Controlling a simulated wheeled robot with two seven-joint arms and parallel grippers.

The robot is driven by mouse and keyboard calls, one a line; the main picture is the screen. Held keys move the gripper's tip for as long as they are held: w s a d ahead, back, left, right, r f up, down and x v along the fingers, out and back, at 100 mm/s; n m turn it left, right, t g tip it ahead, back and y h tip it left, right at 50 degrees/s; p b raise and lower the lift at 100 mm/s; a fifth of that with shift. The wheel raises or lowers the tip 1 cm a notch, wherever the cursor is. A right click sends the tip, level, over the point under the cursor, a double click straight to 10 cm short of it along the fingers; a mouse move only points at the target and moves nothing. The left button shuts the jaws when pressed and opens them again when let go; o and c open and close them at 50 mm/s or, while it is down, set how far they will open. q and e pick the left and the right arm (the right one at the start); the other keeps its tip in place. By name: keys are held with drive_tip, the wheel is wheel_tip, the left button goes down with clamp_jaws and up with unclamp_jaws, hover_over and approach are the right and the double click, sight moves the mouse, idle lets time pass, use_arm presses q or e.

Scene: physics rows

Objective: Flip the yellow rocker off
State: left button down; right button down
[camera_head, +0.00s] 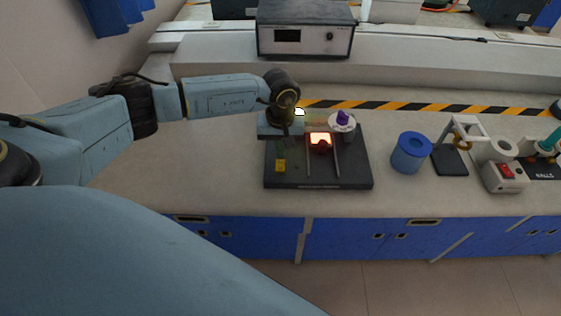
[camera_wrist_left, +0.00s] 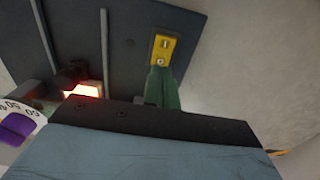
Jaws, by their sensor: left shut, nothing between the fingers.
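The yellow rocker (camera_head: 280,165) sits on the left part of a dark panel (camera_head: 320,182) on the bench. In the left wrist view the yellow rocker (camera_wrist_left: 163,50) shows two round marks, and the green fingertips lie right at its lower end. My left gripper (camera_head: 283,148) is shut and empty, above the panel at the rocker's far end. It also shows in the left wrist view (camera_wrist_left: 160,80). I cannot tell whether the fingertips touch the rocker. A lit orange-white lamp (camera_head: 320,139) glows on the panel. My right gripper is not in view.
A white dial with a purple knob (camera_head: 343,119) and a slider with a dark knob (camera_head: 322,147) are on the panel. To the right stand a blue cup (camera_head: 410,152), a small stand (camera_head: 455,150) and a box with a red switch (camera_head: 506,171). A grey instrument (camera_head: 305,35) stands behind.

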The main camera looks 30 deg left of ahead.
sight(280, 160)
use_arm(q)
wheel_tip(280, 160, up, 5)
drive_tip(key=p, duration=0.2)
drive_tip(key=shift+r+p, duration=0.1)
drive_tip(key=shift+p, duration=0.3)
idle(0.3)
